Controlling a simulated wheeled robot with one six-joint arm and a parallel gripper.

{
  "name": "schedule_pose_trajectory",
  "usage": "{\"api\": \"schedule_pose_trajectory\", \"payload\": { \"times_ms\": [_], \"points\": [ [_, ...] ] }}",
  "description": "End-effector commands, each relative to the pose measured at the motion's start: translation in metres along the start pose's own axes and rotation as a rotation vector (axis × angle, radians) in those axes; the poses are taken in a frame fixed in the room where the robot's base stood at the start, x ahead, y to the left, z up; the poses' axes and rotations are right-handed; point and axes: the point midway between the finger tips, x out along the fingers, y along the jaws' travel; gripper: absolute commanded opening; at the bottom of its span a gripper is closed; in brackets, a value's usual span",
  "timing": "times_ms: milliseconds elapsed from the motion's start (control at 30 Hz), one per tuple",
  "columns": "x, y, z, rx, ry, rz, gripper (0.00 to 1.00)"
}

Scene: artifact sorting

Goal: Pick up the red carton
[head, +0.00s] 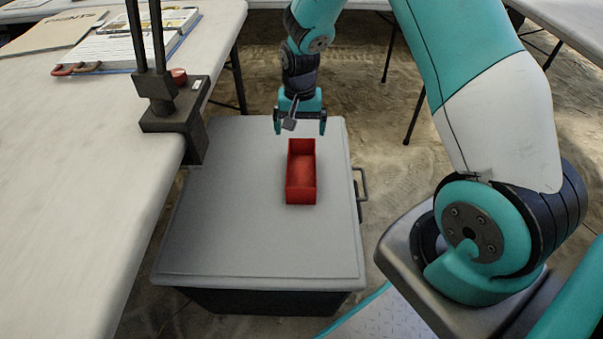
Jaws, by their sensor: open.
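The red carton (301,197) is an open-topped, narrow box. It stands upright on the grey lid of a storage box (235,215), right of the lid's middle, with its long side running away from me. My gripper (300,131) points down just beyond the far end of the carton in the head view. Its teal fingers are spread apart with nothing between them. I see no contact between the fingers and the carton. The exact height of the fingertips above the lid cannot be told from this one view.
A white table (60,190) runs along the left, with a dark clamp stand (175,118) at its edge and papers and a book (55,32) at the back. The storage box has a side handle (361,184). The lid left of the carton is bare. More tables stand behind.

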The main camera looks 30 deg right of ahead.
Motion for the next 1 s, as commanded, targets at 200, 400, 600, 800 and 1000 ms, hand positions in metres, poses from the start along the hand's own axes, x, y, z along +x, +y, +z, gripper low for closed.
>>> {"api": "schedule_pose_trajectory", "payload": {
  "times_ms": [200,400,600,800,1000],
  "points": [
    [0.056,0.001,0.001,-0.001,-0.004,0.002,1.0],
    [0.094,0.001,0.001,-0.002,-0.002,0.001,1.0],
    [0.107,0.001,0.001,-0.002,-0.001,0.0,1.0],
    [0.127,0.003,0.001,-0.002,-0.001,0.0,1.0],
    [0.157,0.004,0.0,-0.003,-0.001,0.0,1.0]
  ]
}}
